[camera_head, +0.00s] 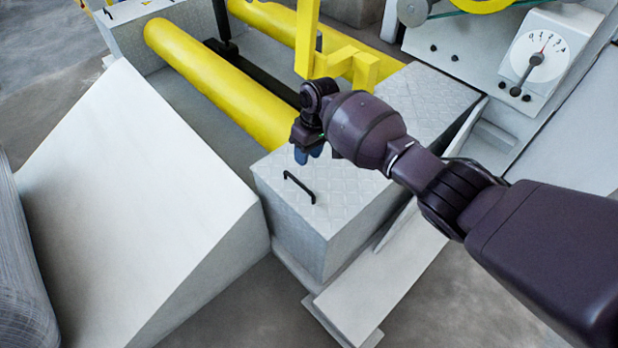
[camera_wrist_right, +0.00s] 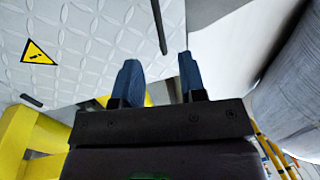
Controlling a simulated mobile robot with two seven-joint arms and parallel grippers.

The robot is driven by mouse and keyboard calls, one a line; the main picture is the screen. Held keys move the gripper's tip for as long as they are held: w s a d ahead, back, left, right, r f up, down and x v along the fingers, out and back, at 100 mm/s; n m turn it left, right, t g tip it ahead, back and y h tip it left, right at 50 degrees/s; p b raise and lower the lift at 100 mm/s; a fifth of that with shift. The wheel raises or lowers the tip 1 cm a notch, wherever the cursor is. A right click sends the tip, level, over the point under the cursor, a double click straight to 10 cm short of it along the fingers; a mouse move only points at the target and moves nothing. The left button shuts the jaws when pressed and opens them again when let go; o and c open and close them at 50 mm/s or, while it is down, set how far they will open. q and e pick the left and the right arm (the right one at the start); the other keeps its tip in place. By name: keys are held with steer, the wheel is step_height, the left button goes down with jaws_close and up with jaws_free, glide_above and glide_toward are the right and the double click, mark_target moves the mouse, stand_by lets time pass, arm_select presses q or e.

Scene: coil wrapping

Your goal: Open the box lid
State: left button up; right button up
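The grey box (camera_head: 328,236) has a diamond-plate lid (camera_head: 335,187) that lies flat and closed on top. A thin black handle (camera_head: 299,187) stands near the lid's front left edge. My right gripper (camera_head: 308,155) is above the lid, just behind the handle in the head view, and apart from it. In the right wrist view, its two blue fingers (camera_wrist_right: 159,68) are spread with nothing between them. The black handle (camera_wrist_right: 159,27) shows beyond the fingertips there, against the patterned lid (camera_wrist_right: 100,35). My left gripper is in neither view.
Yellow rollers (camera_head: 215,80) and a yellow post (camera_head: 307,40) stand behind the box. A pale sloped block (camera_head: 135,190) is close on the left. A dial panel (camera_head: 540,55) is at the back right. A yellow warning sign (camera_wrist_right: 38,53) shows in the wrist view.

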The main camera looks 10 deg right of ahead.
mark_target(302, 184)
steer(key=f+b, duration=0.1)
steer(key=f, duration=0.2)
steer(key=f+b, duration=0.1)
steer(key=f, duration=0.1)
steer(key=a+f+b, duration=0.1)
steer(key=f, duration=0.2)
steer(key=shift+s+a+f, duration=0.1)
steer(key=shift+s+f, duration=0.2)
steer(key=shift+f, duration=0.05)
steer(key=shift+a+f+b, duration=0.15)
steer(key=shift+f+b, duration=0.3)
steer(key=shift+f, duration=0.35)
jaws_close()
